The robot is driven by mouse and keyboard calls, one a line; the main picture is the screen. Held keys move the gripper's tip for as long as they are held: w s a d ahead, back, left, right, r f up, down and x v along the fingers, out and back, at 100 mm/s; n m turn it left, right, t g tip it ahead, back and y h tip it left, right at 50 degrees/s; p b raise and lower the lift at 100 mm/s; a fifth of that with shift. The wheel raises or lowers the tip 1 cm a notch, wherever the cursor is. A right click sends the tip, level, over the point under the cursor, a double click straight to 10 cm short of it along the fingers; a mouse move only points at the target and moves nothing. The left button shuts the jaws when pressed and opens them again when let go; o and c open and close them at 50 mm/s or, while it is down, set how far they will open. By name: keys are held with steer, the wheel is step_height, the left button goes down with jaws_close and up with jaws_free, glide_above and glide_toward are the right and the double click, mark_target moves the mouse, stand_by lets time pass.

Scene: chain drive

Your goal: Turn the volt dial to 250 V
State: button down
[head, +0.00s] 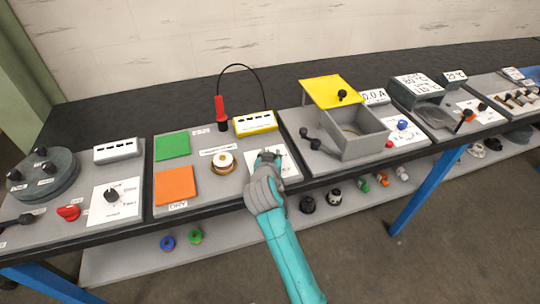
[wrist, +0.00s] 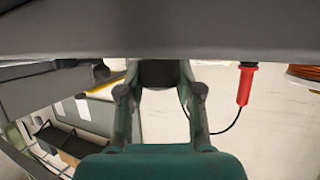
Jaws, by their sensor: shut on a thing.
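My gripper (head: 267,158) is down on a white dial plate (head: 290,168) on the grey panel in the middle of the bench. In the wrist view, the two fingers of my gripper (wrist: 160,88) close around a dark knob (wrist: 160,73), which I take for the volt dial. The head view does not show the knob, because my gripper covers it. The dial's pointer and the scale marks cannot be read in either view.
A yellow meter box (head: 255,124) and a red probe (head: 221,110) with a black cable stand behind my gripper. A round brass-rimmed part (head: 222,162) is close on the left. A grey box (head: 358,138) with an open yellow lid (head: 331,92) stands on the right.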

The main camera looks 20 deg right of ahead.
stand_by(0.4)
steer(key=c, duration=0.7)
jaws_free()
steer(key=shift+h, duration=0.3)
steer(key=shift+c, duration=0.2)
steer(key=v, duration=1.2)
